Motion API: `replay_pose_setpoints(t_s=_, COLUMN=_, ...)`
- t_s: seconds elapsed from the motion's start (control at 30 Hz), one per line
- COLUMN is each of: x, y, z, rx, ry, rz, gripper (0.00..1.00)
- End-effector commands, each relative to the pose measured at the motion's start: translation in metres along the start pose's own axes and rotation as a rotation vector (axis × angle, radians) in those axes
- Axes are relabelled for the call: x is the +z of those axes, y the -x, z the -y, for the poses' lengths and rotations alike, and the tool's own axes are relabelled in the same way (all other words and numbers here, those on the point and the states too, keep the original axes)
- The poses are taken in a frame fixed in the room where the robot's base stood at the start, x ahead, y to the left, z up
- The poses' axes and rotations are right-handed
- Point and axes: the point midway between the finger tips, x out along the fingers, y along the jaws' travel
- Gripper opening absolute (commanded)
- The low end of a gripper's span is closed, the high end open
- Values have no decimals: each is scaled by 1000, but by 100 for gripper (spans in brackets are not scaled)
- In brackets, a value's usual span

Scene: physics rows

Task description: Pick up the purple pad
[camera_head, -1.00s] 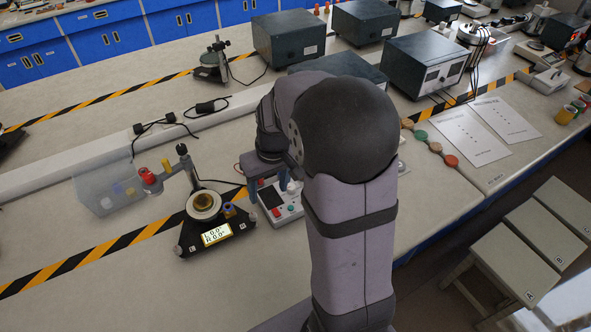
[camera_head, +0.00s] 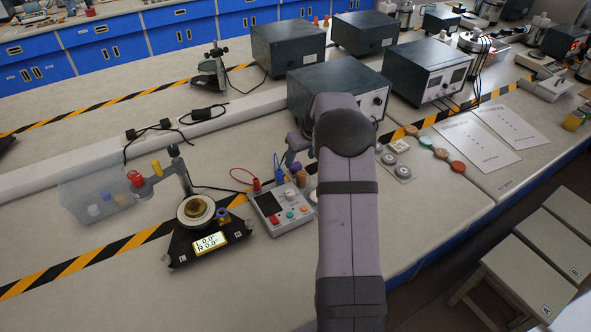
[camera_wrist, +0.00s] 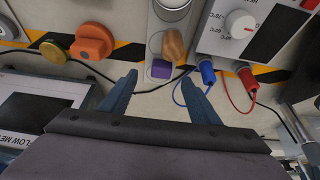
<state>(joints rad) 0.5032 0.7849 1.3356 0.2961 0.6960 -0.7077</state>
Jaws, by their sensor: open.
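The purple pad (camera_wrist: 161,70) is a small purple block in the upper middle of the wrist view, beside a brown rounded knob-like piece (camera_wrist: 173,46). In the head view, a small purple patch (camera_head: 303,179) shows just right of the white meter box, partly hidden by neighbouring pieces and my arm. My gripper (camera_wrist: 164,75) is open, its two blue fingers apart with nothing held between them. In the wrist view the pad appears in the gap between the fingertips; the height between them cannot be told.
The white meter box (camera_head: 270,212) with red plug (camera_wrist: 246,78) and blue plug (camera_wrist: 206,70) stands close by, cables looping out. An orange knob (camera_wrist: 92,42) lies on the other side. A dark instrument box (camera_head: 335,85) stands behind.

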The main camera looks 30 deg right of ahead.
Motion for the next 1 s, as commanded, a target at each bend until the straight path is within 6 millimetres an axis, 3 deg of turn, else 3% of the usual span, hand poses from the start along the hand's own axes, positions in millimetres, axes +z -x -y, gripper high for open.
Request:
replay_pose_setpoints(t_s=0.47, x=-2, y=-21, z=2, rx=-1, ry=1, rz=2, gripper=56)
replay_pose_setpoints(t_s=0.8, x=-4, y=-55, z=3, rx=-1, ry=0, rz=2, gripper=56)
replay_pose_setpoints(t_s=1.0, x=-4, y=-65, z=3, rx=0, ry=1, rz=-1, gripper=56)
